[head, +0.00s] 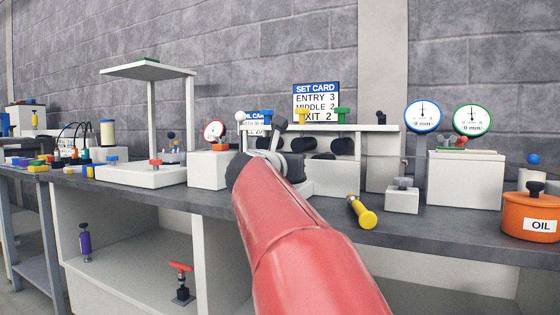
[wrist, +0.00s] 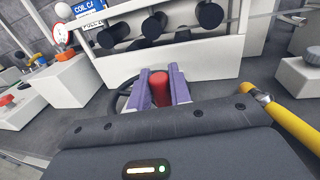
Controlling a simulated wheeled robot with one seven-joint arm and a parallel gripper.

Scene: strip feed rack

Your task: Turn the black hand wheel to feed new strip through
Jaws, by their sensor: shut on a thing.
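In the wrist view my gripper (wrist: 160,82) has its two purple fingers closed on a red knob (wrist: 160,92). Part of a black hand wheel (wrist: 123,99) shows to the left of the fingers, low in front of the white strip feed rack (wrist: 200,69). The knob appears to be the wheel's handle; the rest of the wheel is hidden by my gripper. In the head view my red arm covers the wheel and my fingertips. Black rollers show on the rack in the head view (head: 343,146) and in the wrist view (wrist: 155,24).
A yellow-handled tool (head: 362,212) lies on the bench right of my arm. A set card (head: 316,102) stands behind the rack. Blue-rimmed (head: 423,116) and green-rimmed (head: 473,120) dials and an orange oil pot (head: 531,215) are on the right. A white box (head: 210,165) stands left.

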